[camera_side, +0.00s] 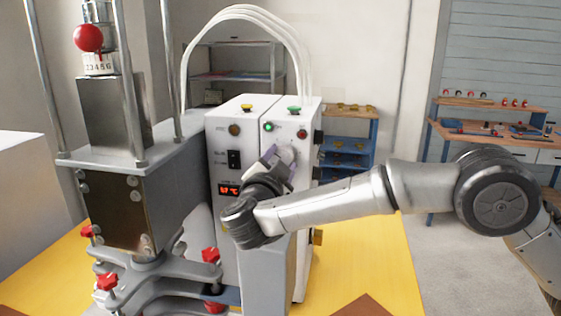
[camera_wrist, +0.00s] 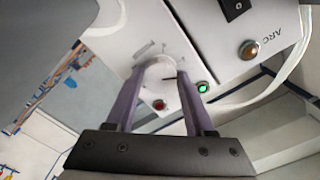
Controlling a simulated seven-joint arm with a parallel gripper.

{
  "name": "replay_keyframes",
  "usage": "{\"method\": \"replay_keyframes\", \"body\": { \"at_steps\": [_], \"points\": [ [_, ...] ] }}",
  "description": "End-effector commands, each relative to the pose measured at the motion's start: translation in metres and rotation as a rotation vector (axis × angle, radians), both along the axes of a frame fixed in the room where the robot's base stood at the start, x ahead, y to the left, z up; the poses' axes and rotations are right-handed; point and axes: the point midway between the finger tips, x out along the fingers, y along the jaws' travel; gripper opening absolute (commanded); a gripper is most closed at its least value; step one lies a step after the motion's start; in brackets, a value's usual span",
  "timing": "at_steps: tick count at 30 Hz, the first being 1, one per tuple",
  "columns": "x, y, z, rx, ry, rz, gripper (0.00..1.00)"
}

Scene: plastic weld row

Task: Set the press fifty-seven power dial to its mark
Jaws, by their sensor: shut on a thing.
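The power dial (camera_side: 288,153) is a pale round knob on the front of the right-hand white control box (camera_side: 305,125).
A green lamp (camera_side: 268,127) and a red one (camera_side: 302,134) sit just above the dial. The left box has a red display (camera_side: 229,190), seemingly 57 °C, and a black switch (camera_side: 234,159). The metal press (camera_side: 120,200) stands left on the yellow table (camera_side: 375,265).

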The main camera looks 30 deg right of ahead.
Motion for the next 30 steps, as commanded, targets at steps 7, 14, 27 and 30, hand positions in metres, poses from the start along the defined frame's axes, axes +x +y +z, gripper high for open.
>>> {"method": "replay_keyframes", "body": {
  "at_steps": [7,14,27,30],
  "points": [
    [0.0,0.001,0.0,0.0,0.0,0.001,0.68],
    [0.0,0.0,0.0,0.001,0.0,0.001,0.83],
    [-0.025,0.026,0.0,0.0,0.0,0.005,0.83],
    [-0.041,0.042,0.0,0.0,0.0,0.006,0.83]
  ]
}}
